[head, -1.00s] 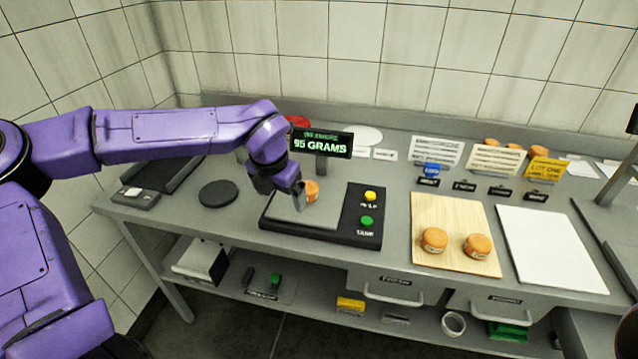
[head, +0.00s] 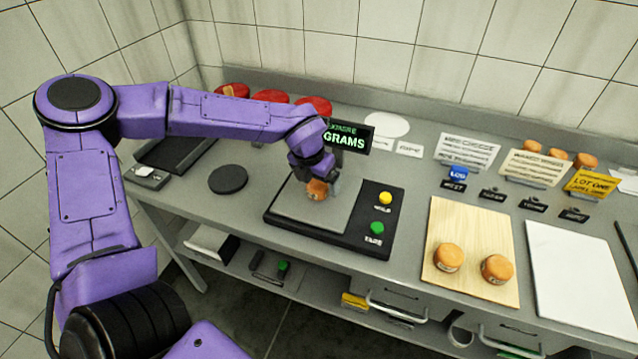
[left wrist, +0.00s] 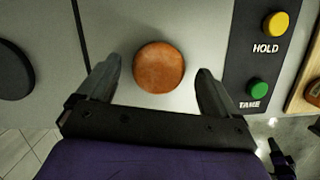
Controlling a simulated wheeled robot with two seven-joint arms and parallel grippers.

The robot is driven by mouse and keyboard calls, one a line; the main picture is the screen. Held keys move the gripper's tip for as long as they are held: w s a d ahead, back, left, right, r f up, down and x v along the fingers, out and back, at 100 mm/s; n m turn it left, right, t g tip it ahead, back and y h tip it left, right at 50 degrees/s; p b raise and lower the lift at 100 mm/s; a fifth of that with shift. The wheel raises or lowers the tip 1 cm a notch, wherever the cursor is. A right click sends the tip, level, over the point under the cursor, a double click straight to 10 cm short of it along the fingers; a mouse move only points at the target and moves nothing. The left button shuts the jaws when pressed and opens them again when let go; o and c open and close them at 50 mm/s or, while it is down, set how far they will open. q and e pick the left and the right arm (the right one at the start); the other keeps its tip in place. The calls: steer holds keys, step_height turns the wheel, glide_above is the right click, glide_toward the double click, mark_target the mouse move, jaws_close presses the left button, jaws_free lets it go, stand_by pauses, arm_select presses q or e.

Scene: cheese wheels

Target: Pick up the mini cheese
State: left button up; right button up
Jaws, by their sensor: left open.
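A small round orange mini cheese (head: 317,189) sits on the grey plate of the scale (head: 345,215). In the left wrist view the same cheese (left wrist: 159,67) lies between the fingers, with a gap on each side. My left gripper (head: 320,186) is open over the scale and partly hides the cheese in the head view; in the left wrist view both fingers (left wrist: 157,85) are spread. Two more mini cheeses, one on the left (head: 448,257) and one on the right (head: 497,269), rest on a wooden board (head: 470,225). My right gripper is not in view.
A black disc (head: 228,179) lies left of the scale. A white board (head: 580,280) lies at the right. Red cheese wheels (head: 272,96) and sign cards (head: 468,151) stand along the back.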

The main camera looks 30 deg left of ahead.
arm_select(q)
steer(key=shift+x, duration=0.85)
steer(key=shift+a+r, duration=0.1)
steer(key=shift+a, duration=0.05)
steer(key=c, duration=1.3)
